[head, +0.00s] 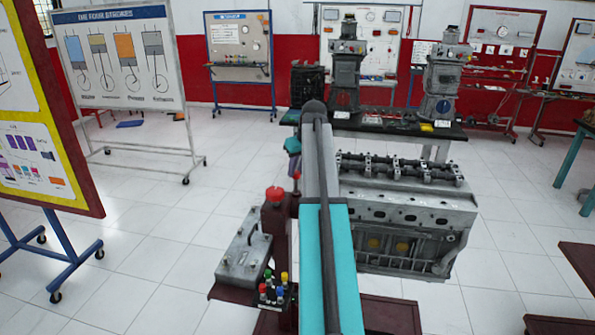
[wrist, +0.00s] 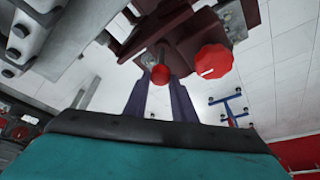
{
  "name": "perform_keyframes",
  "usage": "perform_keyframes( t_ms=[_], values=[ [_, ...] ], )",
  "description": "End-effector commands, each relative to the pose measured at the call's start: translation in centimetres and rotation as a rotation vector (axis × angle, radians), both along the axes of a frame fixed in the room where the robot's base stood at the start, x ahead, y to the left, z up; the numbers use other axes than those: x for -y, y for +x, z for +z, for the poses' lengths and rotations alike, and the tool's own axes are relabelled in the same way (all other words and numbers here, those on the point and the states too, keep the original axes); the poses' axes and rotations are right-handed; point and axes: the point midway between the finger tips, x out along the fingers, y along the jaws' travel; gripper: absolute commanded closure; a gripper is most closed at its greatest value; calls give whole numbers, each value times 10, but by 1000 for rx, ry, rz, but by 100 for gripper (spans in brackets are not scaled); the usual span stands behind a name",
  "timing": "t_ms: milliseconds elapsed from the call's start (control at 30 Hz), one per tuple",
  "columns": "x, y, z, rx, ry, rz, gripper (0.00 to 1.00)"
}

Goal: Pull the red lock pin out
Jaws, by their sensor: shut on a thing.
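The red lock pin shows in the wrist view as a small round red head (wrist: 160,74) on a short shank, by a dark red bracket. My gripper (wrist: 160,82) has its two dark purple fingers on either side of the head, shut on it. In the head view my gripper (head: 295,167) points down, partly hidden by my arm, and a small bit of the red pin (head: 297,175) shows at its tips. Whether the pin is still seated in the bracket cannot be told.
A larger red knob (wrist: 213,61) sits close beside the pin, also in the head view (head: 274,195). A grey engine block (head: 400,225) stands to the right. A grey box (head: 243,252) and coloured terminals (head: 272,291) lie in front. Tiled floor on the left is open.

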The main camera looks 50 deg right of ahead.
Motion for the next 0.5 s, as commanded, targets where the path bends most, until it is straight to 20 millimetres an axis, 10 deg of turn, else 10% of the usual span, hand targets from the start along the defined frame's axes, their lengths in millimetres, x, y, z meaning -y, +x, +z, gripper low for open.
perform_keyframes(
  t_ms=[67, 100, 200, 500],
  values=[
    [1, 3, 5, 11, -6, 0, 100],
    [1, 3, 5, 11, -6, 0, 73],
    [1, 2, 5, 10, -6, 0, 57],
    [0, 2, 3, 7, -4, 0, 57]
  ],
)
